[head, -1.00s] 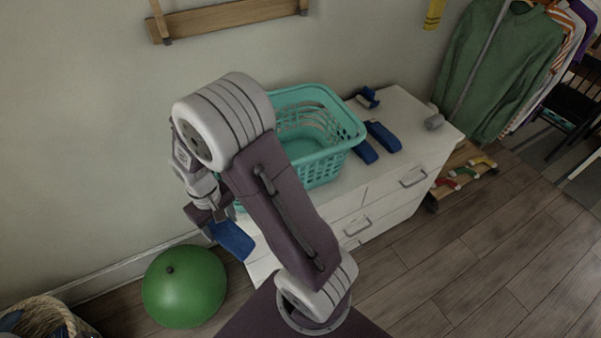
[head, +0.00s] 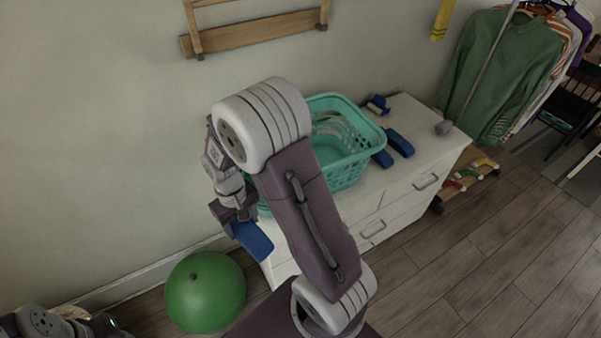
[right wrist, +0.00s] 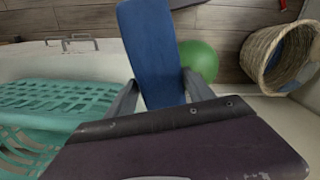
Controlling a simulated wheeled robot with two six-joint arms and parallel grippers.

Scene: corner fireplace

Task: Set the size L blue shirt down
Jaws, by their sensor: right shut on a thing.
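My right gripper (head: 236,220) is shut on a folded blue shirt (head: 254,241), held by one end beside the left end of the white dresser. In the right wrist view the blue shirt (right wrist: 152,50) sticks out beyond the fingers (right wrist: 160,95) as a flat strip. It appears clear of the floor; no size mark is readable. More blue folded pieces lie on the dresser top, one at the right (head: 400,143) and one beside the basket (head: 383,158). Part of my left arm shows at the lower left; its gripper does not show.
A teal laundry basket (head: 345,172) stands on the white dresser (head: 425,155), partly behind my right arm. A green ball (head: 205,291) rests on the floor below the shirt. A wicker basket (right wrist: 264,55) shows in the right wrist view. Floor at the right is open.

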